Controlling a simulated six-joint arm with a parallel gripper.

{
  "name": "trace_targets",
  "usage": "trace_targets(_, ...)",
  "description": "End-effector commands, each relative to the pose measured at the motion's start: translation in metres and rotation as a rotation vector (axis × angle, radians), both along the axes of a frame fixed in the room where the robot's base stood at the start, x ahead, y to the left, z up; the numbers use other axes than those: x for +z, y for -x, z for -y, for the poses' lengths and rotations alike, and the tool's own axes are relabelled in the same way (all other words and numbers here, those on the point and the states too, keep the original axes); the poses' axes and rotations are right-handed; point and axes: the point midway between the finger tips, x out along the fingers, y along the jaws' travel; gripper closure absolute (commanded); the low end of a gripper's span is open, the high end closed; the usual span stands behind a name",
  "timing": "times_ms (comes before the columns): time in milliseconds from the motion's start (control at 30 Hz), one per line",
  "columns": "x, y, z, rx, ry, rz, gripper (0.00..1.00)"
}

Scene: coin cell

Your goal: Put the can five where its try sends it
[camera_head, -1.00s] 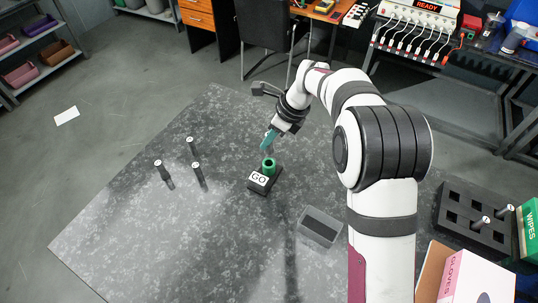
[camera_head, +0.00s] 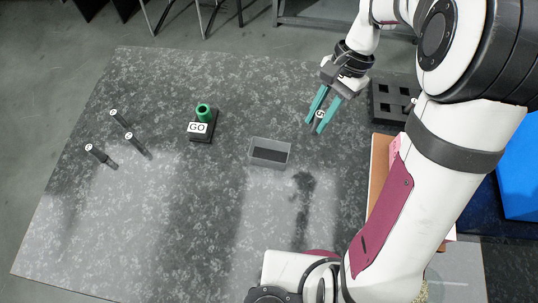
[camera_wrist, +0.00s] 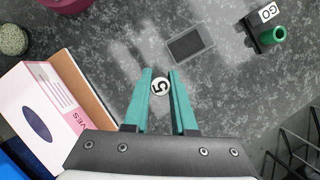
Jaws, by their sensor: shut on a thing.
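The can five (camera_head: 319,114) is a slim dark cylinder with a white top marked 5. My gripper (camera_head: 318,118) has teal fingers shut on it and holds it roughly upright above the table's right part. In the wrist view the top of can five (camera_wrist: 161,86) shows between the fingertips. The GO block (camera_head: 202,137) is black with a white GO label and a green ring (camera_head: 203,112) on top, left of my gripper. A grey open bin (camera_head: 268,167) with a dark floor stands between them and looks empty.
Several other slim cans stand at the table's left, at least one of them here (camera_head: 137,144). A black rack with square holes (camera_head: 394,103) is right of my gripper, partly hidden by my arm. The pink-and-white gloves box (camera_wrist: 40,105) shows nearby. The table's front middle is clear.

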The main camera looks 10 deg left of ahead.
Motion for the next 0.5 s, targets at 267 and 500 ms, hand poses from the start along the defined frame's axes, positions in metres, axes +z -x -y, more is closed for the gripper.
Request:
trace_targets(267,0.002,0.036,0.027,0.158,-0.002,-0.001,1.0)
trace_targets(500,-0.043,0.026,-0.045,0.161,-0.001,-0.001,1.0)
